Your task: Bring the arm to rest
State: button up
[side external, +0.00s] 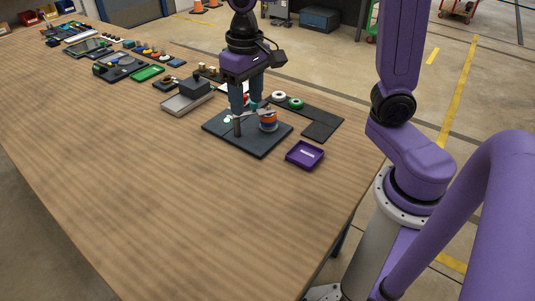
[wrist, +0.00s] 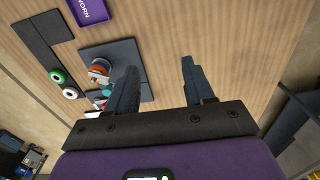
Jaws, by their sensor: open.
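My gripper (side external: 246,104) is open, pointing down over the dark square board (side external: 259,148). In the wrist view my gripper (wrist: 160,70) shows two spread fingers with bare wood between them. A stack of orange, blue and white rings (side external: 268,121) stands on the right part of the board, beside the fingers and apart from them. The stack also shows in the wrist view (wrist: 103,68), left of the fingers. A dark post (side external: 237,128) and a small grey part stand on the board near the fingertips. The fingers partly hide what is behind them.
A purple tray (side external: 305,154), marked WORN in the wrist view (wrist: 90,11), lies right of the board. A dark L-shaped mat (side external: 320,127) holds a green-rimmed ring (side external: 296,103) and a white ring (side external: 279,96). A grey tray (side external: 185,103) is at left. The table's front is clear.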

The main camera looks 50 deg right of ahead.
jog(key=s+d+f+n, duration=0.2)
jog(key=s+n, duration=0.4)
jog(key=s, duration=0.4)
jog(key=s+d+f+n, duration=0.1)
jog(key=s+f+n, duration=0.1)
jog(key=s+n, duration=0.4)
jog(key=s, duration=0.4)
jog(key=shift+s+d+f+n, duration=0.2)
jog(key=shift+d+n, duration=0.1)
jog(key=shift+d, duration=0.05)
